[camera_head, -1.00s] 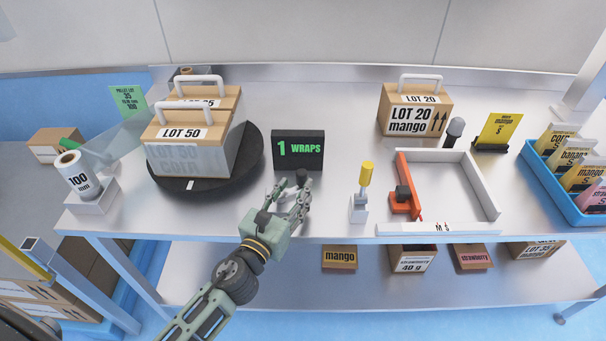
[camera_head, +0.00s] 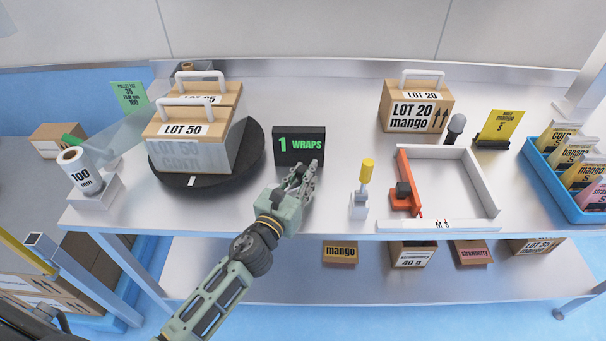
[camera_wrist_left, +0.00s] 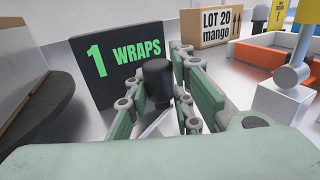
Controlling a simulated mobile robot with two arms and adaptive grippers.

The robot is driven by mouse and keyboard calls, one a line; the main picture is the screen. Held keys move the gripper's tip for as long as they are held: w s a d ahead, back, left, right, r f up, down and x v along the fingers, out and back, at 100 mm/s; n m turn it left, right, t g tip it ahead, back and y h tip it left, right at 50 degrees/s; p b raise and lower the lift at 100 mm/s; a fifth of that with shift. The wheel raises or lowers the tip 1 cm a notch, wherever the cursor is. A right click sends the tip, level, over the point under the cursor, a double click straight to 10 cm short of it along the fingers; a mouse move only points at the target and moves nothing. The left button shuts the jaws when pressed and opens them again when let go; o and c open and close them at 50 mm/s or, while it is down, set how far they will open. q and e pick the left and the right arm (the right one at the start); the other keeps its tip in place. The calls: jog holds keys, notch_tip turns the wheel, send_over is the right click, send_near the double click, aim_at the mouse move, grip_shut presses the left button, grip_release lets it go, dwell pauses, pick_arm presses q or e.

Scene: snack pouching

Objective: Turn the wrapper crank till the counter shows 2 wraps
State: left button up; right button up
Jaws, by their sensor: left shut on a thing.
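The black counter box (camera_head: 298,160) stands on the steel table and reads "1 WRAPS" in green; it also shows large in the left wrist view (camera_wrist_left: 112,85). My left gripper (camera_head: 303,180) is just in front of it. In the left wrist view the fingers are shut around the black crank knob (camera_wrist_left: 158,80); the crank arm below is mostly hidden by the hand. The black turntable (camera_head: 250,158) carries handled boxes, with the LOT 50 box (camera_head: 185,130) in front under clear film. The film roll (camera_head: 78,165) marked 100 stands at the left. My right gripper is not in view.
A yellow-handled lever (camera_head: 366,172) and an orange and white frame (camera_head: 462,200) stand right of the crank. The LOT 20 mango box (camera_head: 412,120) is behind them. A blue bin (camera_head: 560,190) of pouches is at the right edge. Boxes lie on the lower shelf.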

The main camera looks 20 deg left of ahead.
pick_arm(q)
grip_shut()
jog(key=shift+w+a+n+y+b, duration=0.1)
jog(key=shift+n+y+b, duration=0.3)
jog(key=shift+y, duration=0.3)
jog(key=shift+w+a+f+n+y+b, duration=0.1)
jog(key=shift+w+a+n+y+b, duration=0.15)
jog(key=shift+n+y, duration=0.3)
jog(key=shift+a+n+y+b, duration=0.1)
jog(key=shift+n+y+b, duration=0.25)
jog(key=shift+y, duration=0.3)
jog(key=shift+w+a+n+y+b, duration=0.1)
jog(key=shift+a+n+y+b, duration=0.15)
jog(key=shift+y, duration=0.3)
jog(key=shift+w+a+n+y+b, duration=0.15)
jog(key=shift+n+y, duration=0.2)
jog(key=shift+y, duration=0.2)
jog(key=shift+w+a+n+g+y+b, duration=0.1)
jog(key=shift+a+n+g+y+b, duration=0.25)
jog(key=shift+n+y, duration=0.35)
jog(key=shift+w+a+n+g+y+b, duration=0.1)
jog(key=shift+a+n+g+y+b, duration=0.2)
jog(key=shift+y, duration=0.7)
jog(key=o, duration=0.8)
grip_release()
jog(key=shift+c, duration=0.2)
